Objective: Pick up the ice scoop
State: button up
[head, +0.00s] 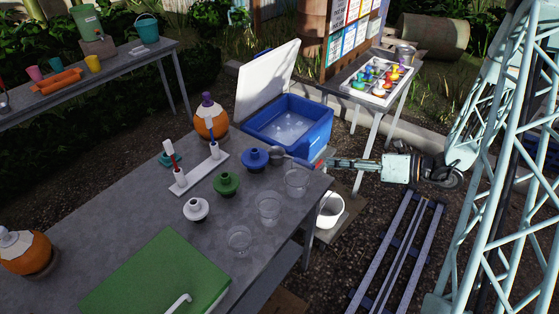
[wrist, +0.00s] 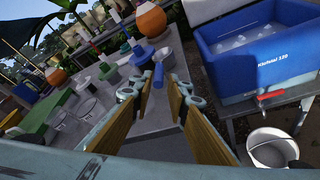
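The ice scoop (head: 277,156) has a grey metal bowl and a blue handle (head: 304,164). It lies at the far right corner of the grey table, with the handle toward my gripper (head: 324,163). In the wrist view the ice scoop's blue handle (wrist: 158,75) points at me, its bowl beyond. My gripper (wrist: 159,88) is open, with one finger on each side of the handle's line. The handle's near end appears level with or just beyond the fingertips. I cannot tell whether either finger touches it.
A blue cooler (head: 318,135) of ice with its white lid raised stands behind the table corner. Clear cups (head: 296,183), a blue-topped piece (head: 254,158) and a green one (head: 226,183) stand near the scoop. A white bucket (head: 330,209) sits below, right of the table.

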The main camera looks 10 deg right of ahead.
jog(key=shift+a, duration=0.1)
jog(key=shift+b+x, duration=0.55)
jog(key=shift+x, duration=3.7)
jog(key=shift+b+x, duration=0.6)
jog(key=shift+x, duration=2)
jog(key=shift+s, duration=0.1)
jog(key=shift+c, duration=0.7)
grip_shut()
